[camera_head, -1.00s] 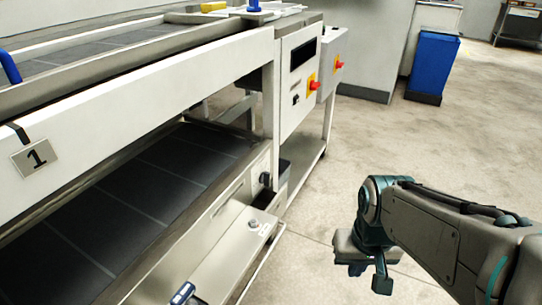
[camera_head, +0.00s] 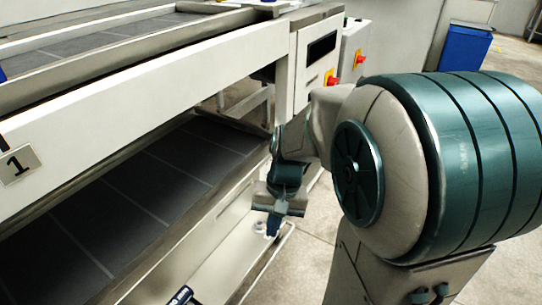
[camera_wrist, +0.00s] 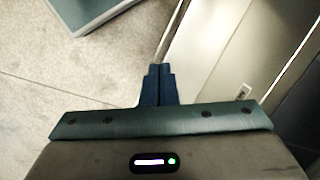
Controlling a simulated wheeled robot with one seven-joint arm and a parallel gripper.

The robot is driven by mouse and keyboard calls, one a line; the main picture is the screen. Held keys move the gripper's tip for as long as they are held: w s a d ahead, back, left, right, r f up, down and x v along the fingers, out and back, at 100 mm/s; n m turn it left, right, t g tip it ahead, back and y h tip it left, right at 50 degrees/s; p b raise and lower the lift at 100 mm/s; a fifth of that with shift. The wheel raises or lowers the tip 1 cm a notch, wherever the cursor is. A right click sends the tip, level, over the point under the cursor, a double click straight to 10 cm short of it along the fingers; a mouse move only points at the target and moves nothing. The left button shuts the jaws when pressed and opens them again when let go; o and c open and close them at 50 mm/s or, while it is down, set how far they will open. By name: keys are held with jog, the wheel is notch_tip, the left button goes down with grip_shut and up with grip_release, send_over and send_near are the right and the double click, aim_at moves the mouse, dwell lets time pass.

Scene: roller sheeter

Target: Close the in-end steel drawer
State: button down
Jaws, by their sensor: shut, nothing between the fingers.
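The steel drawer (camera_head: 222,258) is the pale metal box low on the near side of the machine, below the dark conveyor bed. It seems to stand out from the frame, but I cannot tell how far. A dark handle (camera_head: 180,297) shows at the bottom edge of the head view. My gripper (camera_head: 273,226) is shut and empty, pointing down at the drawer's far end. It overlaps that end in the picture; I cannot tell whether it touches. In the wrist view my closed fingers (camera_wrist: 160,86) are beside pale metal panels (camera_wrist: 212,55).
The sheeter's white frame (camera_head: 150,88) runs along the left above the lower dark bed (camera_head: 125,195). A control box with a red switch (camera_head: 331,78) stands behind my gripper. A blue bin (camera_head: 465,50) is at the back right. Floor at right is partly hidden by my arm.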

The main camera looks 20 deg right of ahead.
jog(key=w+d+f+m+t+y+p, duration=0.1)
jog(key=w+d+f+m+t+y, duration=0.2)
jog(key=w+d+f+m+y, duration=0.75)
jog(key=w+d+f+m+t+h, duration=0.1)
jog(key=d+f+m+t, duration=0.25)
jog(key=d, duration=0.25)
jog(key=w+d+f+m+t+p, duration=0.1)
jog(key=d+f+m+t, duration=0.3)
jog(key=d, duration=0.3)
jog(key=w+d+f+m+t+h, duration=0.1)
jog(key=d+f+m+t, duration=0.1)
jog(key=d+m+t, duration=0.3)
jog(key=w+a+m+b, duration=0.1)
jog(key=w+a+b, duration=0.3)
jog(key=w+a, duration=0.3)
jog(key=shift+w+a+f, duration=0.2)
jog(key=shift+w, duration=1.95)
jog(key=shift+g, duration=0.25)
